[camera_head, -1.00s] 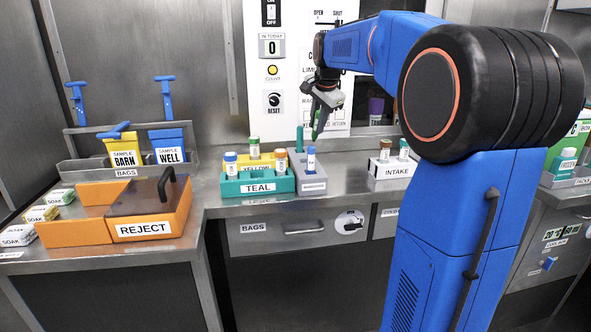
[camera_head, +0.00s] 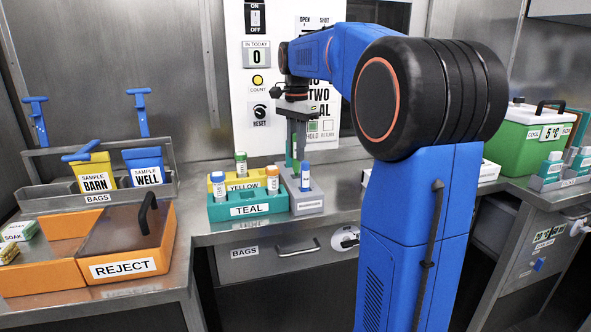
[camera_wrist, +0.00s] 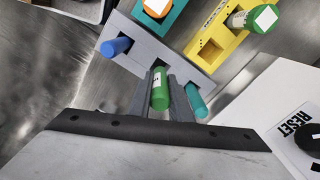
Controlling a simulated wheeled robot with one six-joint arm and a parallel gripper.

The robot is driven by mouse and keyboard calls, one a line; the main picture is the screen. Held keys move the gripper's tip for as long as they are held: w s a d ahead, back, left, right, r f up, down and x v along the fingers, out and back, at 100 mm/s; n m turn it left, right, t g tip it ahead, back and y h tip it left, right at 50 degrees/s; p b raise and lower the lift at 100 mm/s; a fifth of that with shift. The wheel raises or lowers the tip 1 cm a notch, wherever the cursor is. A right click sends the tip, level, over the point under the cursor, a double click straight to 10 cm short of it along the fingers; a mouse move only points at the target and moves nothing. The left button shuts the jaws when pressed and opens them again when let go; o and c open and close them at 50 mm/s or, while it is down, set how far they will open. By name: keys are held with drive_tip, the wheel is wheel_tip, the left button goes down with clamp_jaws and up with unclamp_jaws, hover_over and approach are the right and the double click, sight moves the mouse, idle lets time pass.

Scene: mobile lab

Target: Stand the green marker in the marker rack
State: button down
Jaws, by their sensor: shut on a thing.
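The green marker (camera_wrist: 160,90) is between the two fingers of my gripper (camera_wrist: 163,98), which is shut on it. In the head view my gripper (camera_head: 299,128) points straight down over the grey marker rack (camera_head: 307,203), and its fingers mostly hide the marker. The rack (camera_wrist: 147,44) holds a blue marker (camera_wrist: 116,47) at one end and a teal marker (camera_wrist: 196,100) at the other. The green marker lies between these two, over the middle of the rack. Whether its lower end is inside a slot cannot be told.
The teal rack (camera_head: 221,212) and yellow rack (camera_head: 245,184), with capped vials, stand close to the left of the marker rack. The orange REJECT bin (camera_head: 125,267) is further left. A wall panel (camera_head: 258,140) rises close behind. Counter to the right is partly hidden by my arm.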

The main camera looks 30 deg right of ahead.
sight(296, 172)
drive_tip(key=shift+f, duration=2.55)
drive_tip(key=c, duration=1.6)
unclamp_jaws()
drive_tip(key=shift+f, duration=0.1)
wheel_tip(296, 172, up, 12)
drive_tip(key=shift+r, duration=0.15)
